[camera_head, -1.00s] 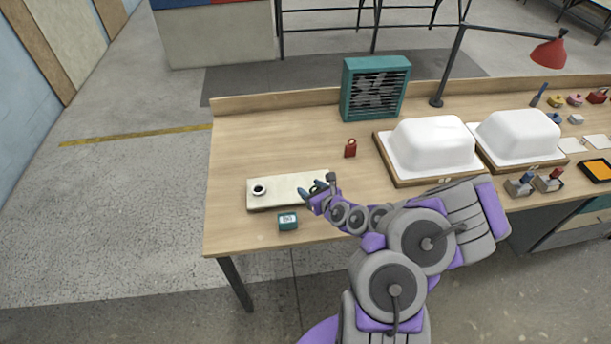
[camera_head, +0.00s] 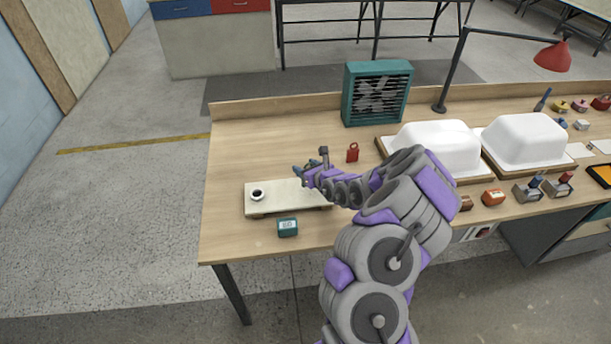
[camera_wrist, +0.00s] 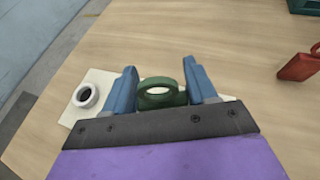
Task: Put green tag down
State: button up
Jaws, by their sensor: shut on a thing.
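The green tag (camera_wrist: 160,94) shows in the wrist view between the two blue fingers of my gripper (camera_wrist: 160,88). It has a ring-shaped top with a hole; its lower part is hidden behind the gripper body. My gripper is shut on it. In the head view my gripper (camera_head: 312,170) is over the far edge of the pale board, towards its right end, and the tag cannot be made out there. The pale board (camera_head: 290,197) lies at the front left of the workbench, with a white ring with a dark centre (camera_head: 257,194) near its left end.
A red tag (camera_head: 352,153) stands to the right of my gripper. A small teal box (camera_head: 287,227) sits in front of the board. A teal fan (camera_head: 376,93) stands at the back. White tub shells (camera_head: 436,145) are to the right. The bench left of the board is clear.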

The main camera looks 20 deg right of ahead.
jog(key=shift+w, duration=0.3)
notch_tip(320, 180, down, 4)
jog(key=shift+r+b, duration=0.1)
jog(key=shift+b, duration=0.6)
jog(key=shift+r, duration=0.1)
jog(key=o, duration=1)
